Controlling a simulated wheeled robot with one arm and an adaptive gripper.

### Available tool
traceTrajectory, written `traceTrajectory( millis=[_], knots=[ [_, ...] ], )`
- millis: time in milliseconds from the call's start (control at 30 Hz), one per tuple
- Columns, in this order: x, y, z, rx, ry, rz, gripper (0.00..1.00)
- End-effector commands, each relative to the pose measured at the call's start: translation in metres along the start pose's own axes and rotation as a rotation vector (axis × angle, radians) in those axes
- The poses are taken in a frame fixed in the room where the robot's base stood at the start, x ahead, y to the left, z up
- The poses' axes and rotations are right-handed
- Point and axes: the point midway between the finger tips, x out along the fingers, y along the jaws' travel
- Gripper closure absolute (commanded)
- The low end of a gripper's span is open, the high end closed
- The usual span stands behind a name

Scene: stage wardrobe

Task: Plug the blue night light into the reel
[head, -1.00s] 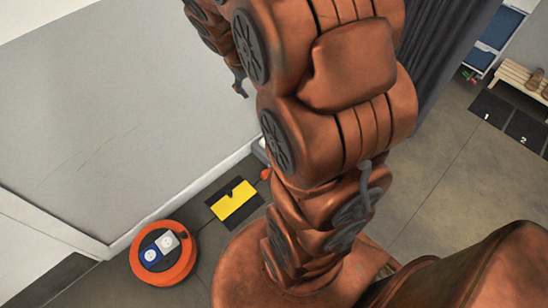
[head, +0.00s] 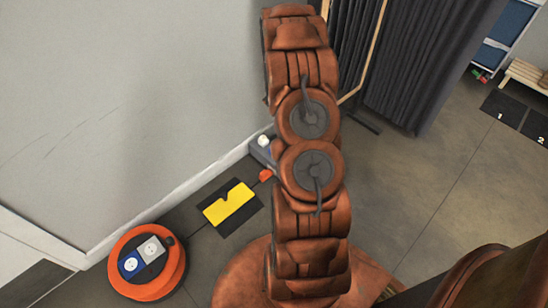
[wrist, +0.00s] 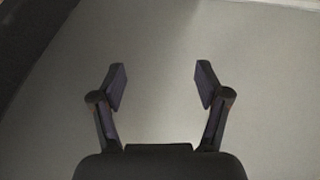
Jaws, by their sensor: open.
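The orange cable reel (head: 150,290) lies on the floor at the lower left of the head view, close to the wall. Its top carries a blue socket (head: 131,264) and a light grey socket (head: 152,248), side by side. I cannot make out a separate blue night light in either view. My gripper (wrist: 160,85) shows in the wrist view with its two fingers spread apart and nothing between them. It faces a plain pale grey surface. In the head view my gripper is not visible; my arm stands upright through the middle.
A yellow piece (head: 229,203) lies on a black mat beside the reel. An orange connector (head: 265,176) and a grey box with a white top (head: 264,141) are near the wall. A dark curtain (head: 410,70) hangs behind. Numbered black mats (head: 503,105) and a wooden bench (head: 528,73) stand right.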

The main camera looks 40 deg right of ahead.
Motion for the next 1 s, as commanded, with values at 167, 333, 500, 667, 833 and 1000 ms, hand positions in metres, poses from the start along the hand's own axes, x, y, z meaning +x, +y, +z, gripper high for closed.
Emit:
traceTrajectory(
  millis=[167,333,500,667,833,1000],
  knots=[
    [0.088,-0.021,0.049,0.005,0.035,-0.094,0.25],
    [0.154,-0.045,0.095,0.015,0.067,-0.197,0.25],
    [0.197,-0.071,0.133,0.032,0.090,-0.292,0.25],
    [0.216,-0.085,0.153,0.042,0.103,-0.344,0.25],
    [0.220,-0.089,0.157,0.043,0.107,-0.360,0.25],
    [0.219,-0.089,0.156,0.043,0.107,-0.360,0.25]
  ],
)
